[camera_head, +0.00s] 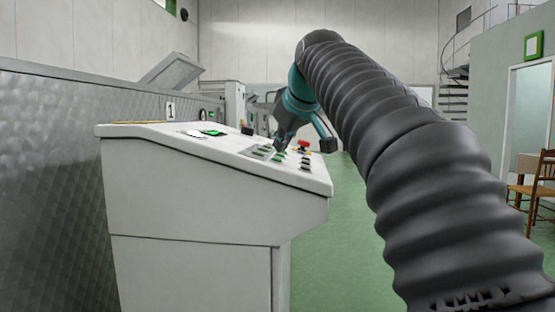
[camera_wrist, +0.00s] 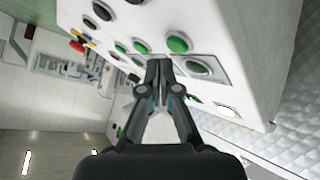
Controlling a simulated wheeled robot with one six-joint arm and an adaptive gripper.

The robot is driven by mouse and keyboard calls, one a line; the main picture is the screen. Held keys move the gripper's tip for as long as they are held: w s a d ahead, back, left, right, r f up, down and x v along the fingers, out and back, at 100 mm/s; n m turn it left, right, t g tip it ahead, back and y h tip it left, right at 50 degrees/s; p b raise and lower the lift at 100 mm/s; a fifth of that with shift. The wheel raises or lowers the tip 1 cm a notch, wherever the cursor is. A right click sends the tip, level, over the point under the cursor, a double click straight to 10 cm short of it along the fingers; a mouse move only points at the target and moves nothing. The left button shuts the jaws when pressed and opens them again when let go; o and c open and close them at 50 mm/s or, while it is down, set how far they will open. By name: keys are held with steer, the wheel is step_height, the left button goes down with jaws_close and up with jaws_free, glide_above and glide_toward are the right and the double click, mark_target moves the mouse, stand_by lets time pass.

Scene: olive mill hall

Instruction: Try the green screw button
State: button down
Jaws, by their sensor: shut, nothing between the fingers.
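The control console (camera_head: 190,215) is a pale cabinet with a sloped top carrying several buttons. In the head view my gripper (camera_head: 281,148) points down close over its right part, by a green button (camera_head: 278,157). In the wrist view my gripper (camera_wrist: 158,64) is shut and empty, its tips near the panel. A green button (camera_wrist: 177,44) lies just beyond and right of the tips, another green button (camera_wrist: 141,46) just beyond and left. A dark green button (camera_wrist: 198,67) is to the right. I cannot tell which is the screw button, nor whether the tips touch the panel.
A red button (camera_head: 303,144) stands near the console's right edge; a red knob (camera_wrist: 77,46) shows in the wrist view. Black buttons (camera_wrist: 102,11) are nearby. A metal wall (camera_head: 55,160) runs along the left. Green floor (camera_head: 345,240) is open right of the console; wooden chairs (camera_head: 540,190) stand far right.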

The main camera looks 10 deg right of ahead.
steer(key=shift+f, duration=0.1)
stand_by(0.7)
steer(key=shift+a+f, duration=0.15)
steer(key=shift+f, duration=0.15)
steer(key=shift+w+a+f+b, duration=0.1)
steer(key=shift+f+b, duration=0.25)
steer(key=shift+b, duration=0.1)
stand_by(0.9)
steer(key=shift+r, duration=0.1)
steer(key=shift+d+r+p, duration=0.25)
steer(key=shift+r+p, duration=0.45)
steer(key=shift+p, duration=0.15)
steer(key=r+p, duration=0.2)
steer(key=shift+s+d+r+p, duration=0.2)
steer(key=shift+d+r+p, duration=0.1)
steer(key=shift+r+p, duration=0.05)
steer(key=shift+s+d+r, duration=0.1)
steer(key=shift+d+r, duration=0.1)
steer(key=shift+r, duration=0.3)
steer(key=shift+d+r, duration=0.15)
steer(key=shift+r, duration=0.35)
